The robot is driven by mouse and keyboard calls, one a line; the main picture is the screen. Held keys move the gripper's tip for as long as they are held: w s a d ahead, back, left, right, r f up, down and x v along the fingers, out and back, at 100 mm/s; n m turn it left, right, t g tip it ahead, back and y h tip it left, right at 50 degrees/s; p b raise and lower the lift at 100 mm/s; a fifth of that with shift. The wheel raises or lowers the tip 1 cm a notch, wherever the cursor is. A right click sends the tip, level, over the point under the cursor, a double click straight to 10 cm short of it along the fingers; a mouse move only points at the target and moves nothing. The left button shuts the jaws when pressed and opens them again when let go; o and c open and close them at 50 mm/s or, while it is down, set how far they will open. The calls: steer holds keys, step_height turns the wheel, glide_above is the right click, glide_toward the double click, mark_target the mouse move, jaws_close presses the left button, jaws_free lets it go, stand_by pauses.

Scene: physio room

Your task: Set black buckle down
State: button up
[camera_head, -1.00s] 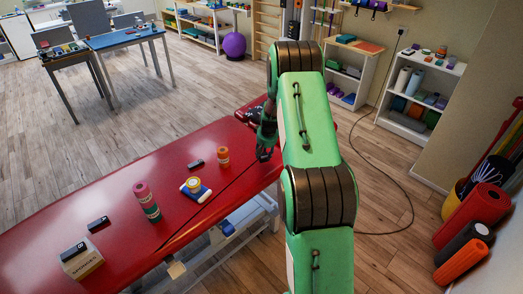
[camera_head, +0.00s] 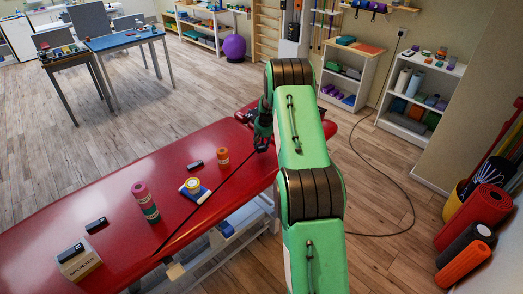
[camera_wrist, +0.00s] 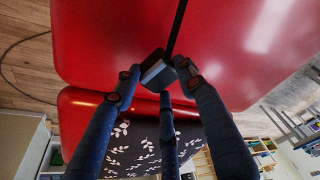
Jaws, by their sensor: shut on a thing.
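The black buckle (camera_wrist: 157,72) is between my gripper's fingertips (camera_wrist: 160,82) in the wrist view, with a pale grey face showing. A black strap (camera_wrist: 178,28) runs from it across the red treatment table (camera_wrist: 110,40). In the head view my gripper (camera_head: 262,142) is over the table's right part, near its edge, and is shut on the buckle. There the strap (camera_head: 210,202) runs down-left across the tabletop to the near edge. The buckle is mostly hidden by my fingers in the head view. I cannot tell if it touches the table.
The tabletop between the orange roll and my gripper is clear.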

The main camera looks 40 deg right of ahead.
mark_target(262, 146)
steer(key=shift+f+b, duration=0.5)
steer(key=shift+f, duration=1.25)
steer(key=shift+f, duration=0.15)
steer(key=o, duration=1.2)
steer(key=shift+p+v, duration=1.3)
steer(key=shift+v, duration=4.85)
